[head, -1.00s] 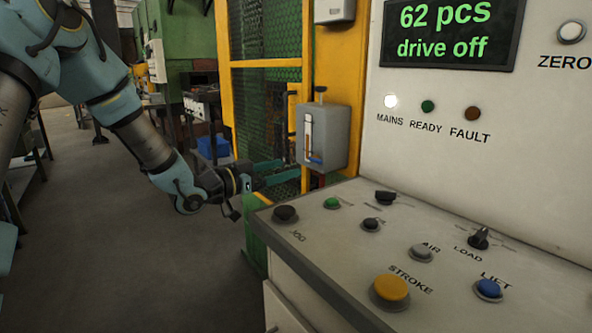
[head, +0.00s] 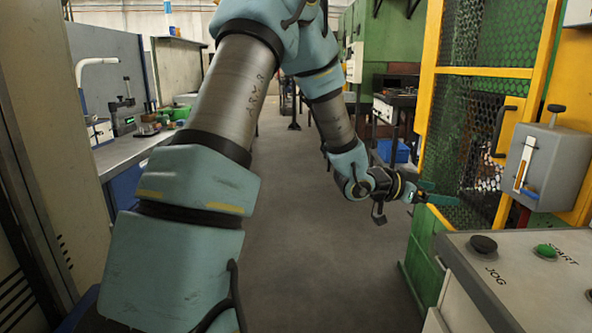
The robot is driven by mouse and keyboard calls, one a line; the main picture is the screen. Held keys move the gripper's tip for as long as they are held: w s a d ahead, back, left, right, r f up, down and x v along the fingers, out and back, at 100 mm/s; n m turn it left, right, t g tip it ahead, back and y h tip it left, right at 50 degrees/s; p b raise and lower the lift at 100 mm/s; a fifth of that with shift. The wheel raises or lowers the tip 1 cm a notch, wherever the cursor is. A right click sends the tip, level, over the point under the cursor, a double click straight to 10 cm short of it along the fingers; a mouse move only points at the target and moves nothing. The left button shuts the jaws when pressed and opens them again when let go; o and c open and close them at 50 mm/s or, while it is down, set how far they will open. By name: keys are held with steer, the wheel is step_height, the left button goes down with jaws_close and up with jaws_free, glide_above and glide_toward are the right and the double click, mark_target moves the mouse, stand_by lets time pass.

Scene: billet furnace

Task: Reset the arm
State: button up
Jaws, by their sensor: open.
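My gripper (head: 436,198) is at the end of my teal and grey arm, in the right half of the head view. It points to the right, towards the yellow-framed mesh guard (head: 484,130). Its thin teal fingers show in front of the guard, just beyond the far left corner of the control desk (head: 520,275). I see nothing held between the fingers. Whether the fingertips touch the guard, I cannot tell. The arm is bent, with its upper part large in the near left and middle of the view.
A grey box with a lever (head: 545,165) is on the guard's right side. The desk bears a black JOG button (head: 483,244) and a green START button (head: 545,251). A workbench (head: 140,150) stands at left. The floor aisle (head: 300,240) in the middle is clear.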

steer(key=w+a+f+n+t+y+p, duration=0.1)
steer(key=w+a+n+y, duration=0.15)
steer(key=a, duration=0.55)
steer(key=w+a+f+n+t+y, duration=0.15)
steer(key=a+y, duration=0.25)
steer(key=a, duration=0.4)
steer(key=w+a+n+t+y+p, duration=0.1)
steer(key=w+a+n+y, duration=0.15)
steer(key=a, duration=0.55)
steer(key=s+a+n+g+y+p, duration=0.1)
steer(key=s+a+n+g+y, duration=0.4)
steer(key=s+a, duration=1)
steer(key=a+n, duration=0.3)
steer(key=shift+s+r, duration=0.15)
steer(key=shift+s, duration=0.2)
steer(key=shift+s+a, duration=0.15)
steer(key=shift+s, duration=0.1)
steer(key=shift+c, duration=0.2)
